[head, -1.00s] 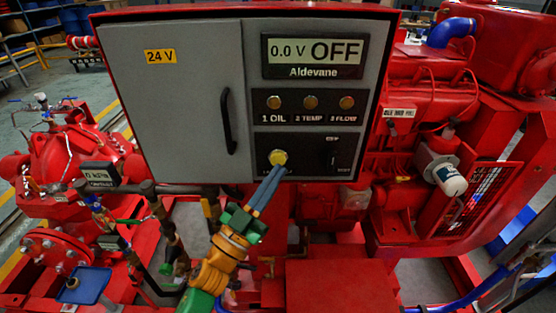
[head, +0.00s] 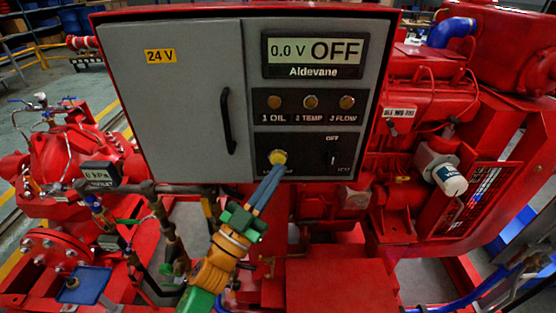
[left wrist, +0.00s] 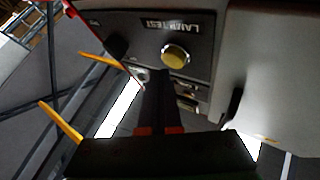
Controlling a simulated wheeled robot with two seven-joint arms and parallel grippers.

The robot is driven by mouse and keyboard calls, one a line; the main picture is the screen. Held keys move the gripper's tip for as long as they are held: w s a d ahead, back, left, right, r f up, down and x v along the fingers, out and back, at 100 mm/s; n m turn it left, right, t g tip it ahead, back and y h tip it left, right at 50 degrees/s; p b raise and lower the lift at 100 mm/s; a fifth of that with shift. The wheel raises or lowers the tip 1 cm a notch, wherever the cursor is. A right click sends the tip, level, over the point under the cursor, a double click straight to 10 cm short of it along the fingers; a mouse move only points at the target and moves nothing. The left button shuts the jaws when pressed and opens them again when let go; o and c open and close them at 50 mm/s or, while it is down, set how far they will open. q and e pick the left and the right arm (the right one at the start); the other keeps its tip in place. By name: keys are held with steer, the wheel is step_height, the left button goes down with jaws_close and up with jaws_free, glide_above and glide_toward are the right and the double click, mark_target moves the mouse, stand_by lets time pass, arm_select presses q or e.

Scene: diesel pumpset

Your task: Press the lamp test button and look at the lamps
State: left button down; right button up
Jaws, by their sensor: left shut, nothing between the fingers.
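The yellow lamp test button (head: 278,157) is on the lower black panel of the grey control box. It also shows in the left wrist view (left wrist: 175,57), beside its LAMP TEST label. My left gripper (head: 277,168) is shut and empty, its fingertips at the button's lower edge in the head view. In the left wrist view the fingers (left wrist: 158,88) end just below the button; I cannot tell if they touch it. The oil lamp (head: 274,102), temp lamp (head: 310,102) and flow lamp (head: 347,102) look dull amber, with no bright glow. My right gripper is not in view.
A display (head: 313,50) reads 0.0 V OFF. A selector switch (head: 333,157) is right of the button. The cabinet door (head: 175,100) with a black handle (head: 228,120) is on the left. Red pump pipework (head: 75,165) and engine parts (head: 430,100) flank the box.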

arm_select(q)
steer(key=shift+w, duration=0.35)
steer(key=shift+w, duration=0.35)
stand_by(0.6)
steer(key=shift+s, duration=0.8)
steer(key=shift+p, duration=0.3)
steer(key=s+p, duration=0.2)
steer(key=s, duration=0.3)
stand_by(0.5)
